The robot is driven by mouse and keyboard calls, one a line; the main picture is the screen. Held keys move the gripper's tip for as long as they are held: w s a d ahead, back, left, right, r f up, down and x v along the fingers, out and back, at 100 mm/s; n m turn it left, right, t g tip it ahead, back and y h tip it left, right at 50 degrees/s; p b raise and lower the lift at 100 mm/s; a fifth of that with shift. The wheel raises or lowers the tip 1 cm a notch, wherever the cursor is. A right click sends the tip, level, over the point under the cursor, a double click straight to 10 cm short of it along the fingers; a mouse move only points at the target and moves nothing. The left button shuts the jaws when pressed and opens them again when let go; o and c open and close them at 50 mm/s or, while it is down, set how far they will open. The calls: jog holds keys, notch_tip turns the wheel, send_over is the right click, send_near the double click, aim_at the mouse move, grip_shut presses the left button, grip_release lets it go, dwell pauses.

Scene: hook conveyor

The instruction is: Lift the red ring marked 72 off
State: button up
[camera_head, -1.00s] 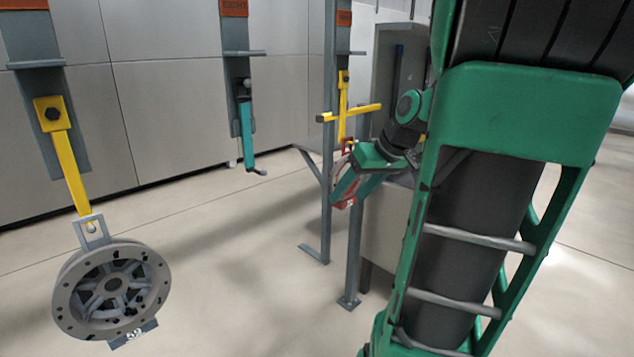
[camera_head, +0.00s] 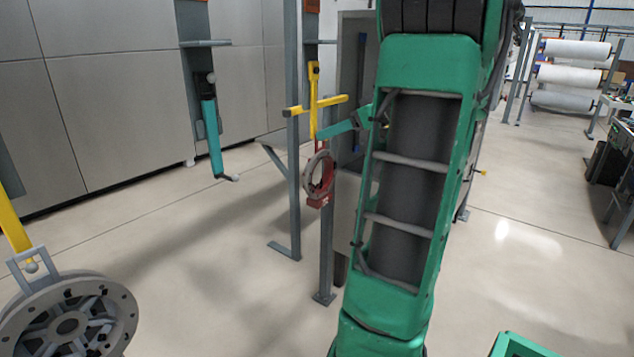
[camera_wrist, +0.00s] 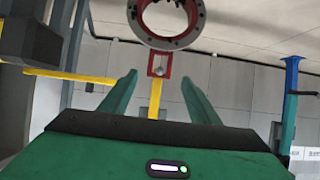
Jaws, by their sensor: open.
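The red ring (camera_head: 330,180) hangs from a yellow hook (camera_head: 313,75) with a yellow crossbar, at the centre of the head view. Its face is greyish, and a red tag hangs below it; the number is too small to read. In the wrist view the ring (camera_wrist: 194,14) is at the top, partly cut off. Its red bracket (camera_wrist: 160,70) meets the yellow hook (camera_wrist: 155,98) between my fingers in the picture. My gripper (camera_wrist: 158,80) is open and empty. In the head view only a green finger shows, beside the hook above the ring; depth to the bracket is unclear.
A grey wheel-like part (camera_head: 20,320) hangs on another yellow hook (camera_head: 12,225) at the left. A teal hook (camera_head: 211,138) hangs behind, empty. Grey posts (camera_head: 292,150) stand close to the red ring.

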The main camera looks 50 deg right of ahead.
jog(key=shift+x, duration=3.15)
jog(key=shift+d+r, duration=0.1)
jog(key=shift+r, duration=0.05)
grip_shut()
